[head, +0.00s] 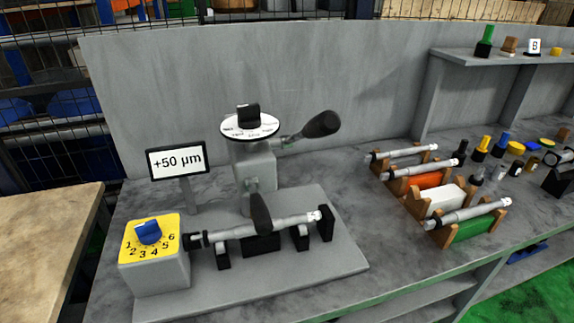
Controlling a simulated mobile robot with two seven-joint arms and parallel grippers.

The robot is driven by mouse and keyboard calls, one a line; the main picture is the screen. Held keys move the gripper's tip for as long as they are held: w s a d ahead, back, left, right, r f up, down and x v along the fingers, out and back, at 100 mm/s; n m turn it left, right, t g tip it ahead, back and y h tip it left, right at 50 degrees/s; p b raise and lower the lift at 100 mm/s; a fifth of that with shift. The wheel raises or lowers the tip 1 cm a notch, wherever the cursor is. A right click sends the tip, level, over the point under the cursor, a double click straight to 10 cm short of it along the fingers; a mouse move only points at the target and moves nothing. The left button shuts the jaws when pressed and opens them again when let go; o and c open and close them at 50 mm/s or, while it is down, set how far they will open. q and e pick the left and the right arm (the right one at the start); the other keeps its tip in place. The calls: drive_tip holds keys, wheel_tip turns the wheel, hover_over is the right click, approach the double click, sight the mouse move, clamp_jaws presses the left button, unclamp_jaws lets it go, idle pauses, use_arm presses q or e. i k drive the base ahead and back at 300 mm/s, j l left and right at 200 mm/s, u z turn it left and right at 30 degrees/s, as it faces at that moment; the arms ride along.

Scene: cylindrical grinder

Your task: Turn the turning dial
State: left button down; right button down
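Two dials show in the head view, and I cannot tell for certain which one is the turning dial. One is a black knob (248,116) on a round white disc (268,127) with small lettering too small to read, on top of the grey grinder column. The other is a blue knob (149,232) on a yellow face (133,228) marked 1 to 6, on a grey box at the front left. Nothing touches either knob. Neither of my grippers is in view.
A "+50 µm" sign (177,162) stands behind the yellow dial. A black-handled lever (320,125) sticks out beside the disc. A metal shaft (275,227) lies across the grinder base. Wooden racks with shafts (465,228) stand at right. The bench between is clear.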

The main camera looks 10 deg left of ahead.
sight(148, 232)
drive_tip(key=u, duration=1.35)
